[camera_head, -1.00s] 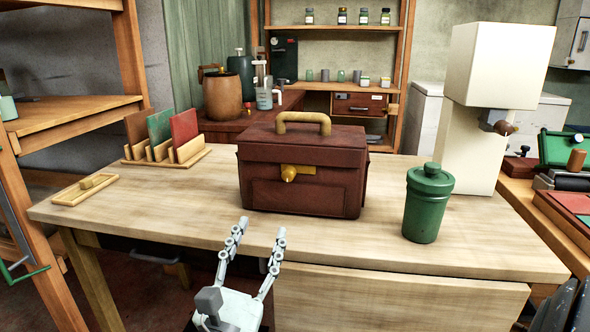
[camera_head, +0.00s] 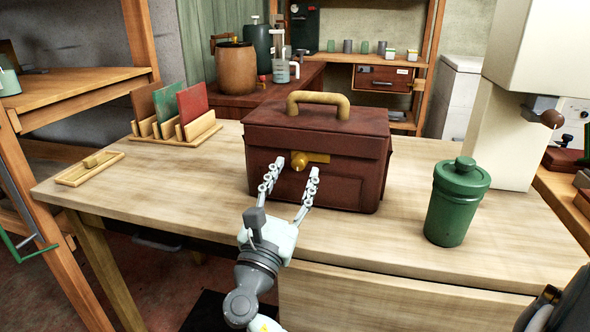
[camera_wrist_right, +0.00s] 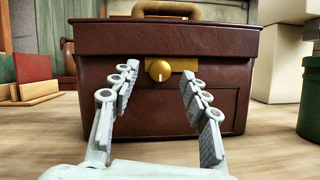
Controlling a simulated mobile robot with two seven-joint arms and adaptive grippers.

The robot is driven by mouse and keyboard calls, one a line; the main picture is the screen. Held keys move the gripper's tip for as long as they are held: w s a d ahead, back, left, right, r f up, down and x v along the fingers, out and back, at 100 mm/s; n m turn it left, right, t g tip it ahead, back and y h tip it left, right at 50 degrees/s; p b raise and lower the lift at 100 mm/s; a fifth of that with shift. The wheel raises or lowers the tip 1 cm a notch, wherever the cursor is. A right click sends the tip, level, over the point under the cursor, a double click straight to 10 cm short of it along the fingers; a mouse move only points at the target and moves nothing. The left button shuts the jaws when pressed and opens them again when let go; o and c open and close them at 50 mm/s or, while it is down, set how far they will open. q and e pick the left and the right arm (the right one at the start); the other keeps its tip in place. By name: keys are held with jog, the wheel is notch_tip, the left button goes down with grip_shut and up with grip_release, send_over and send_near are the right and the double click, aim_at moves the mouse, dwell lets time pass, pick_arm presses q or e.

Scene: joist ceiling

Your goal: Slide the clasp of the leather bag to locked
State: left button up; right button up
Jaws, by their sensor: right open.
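The brown leather bag (camera_head: 340,185) stands upright on the wooden table (camera_head: 110,215), with a tan handle (camera_head: 318,99) on top. Its brass clasp, a round knob on a plate, (camera_head: 303,161) is on the front face. The clasp also shows in the right wrist view (camera_wrist_right: 160,71), with the plate reaching to the right of the knob. My right gripper (camera_head: 292,172) is open and empty in front of the bag. In the right wrist view its fingers (camera_wrist_right: 158,82) stand on either side of the knob, without visible contact. My left gripper is not in view.
A green lidded canister (camera_head: 457,205) stands right of the bag. A cream machine (camera_head: 500,135) is behind it. A rack of coloured boards (camera_head: 180,130) and a small wooden tray (camera_head: 90,168) are on the left. The table's front is mostly clear.

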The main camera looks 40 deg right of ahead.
jog(key=shift+w+d+r, duration=0.15)
jog(key=shift+w+d, duration=0.1)
jog(key=shift+d, duration=0.15)
jog(key=shift+c, duration=0.4)
grip_shut()
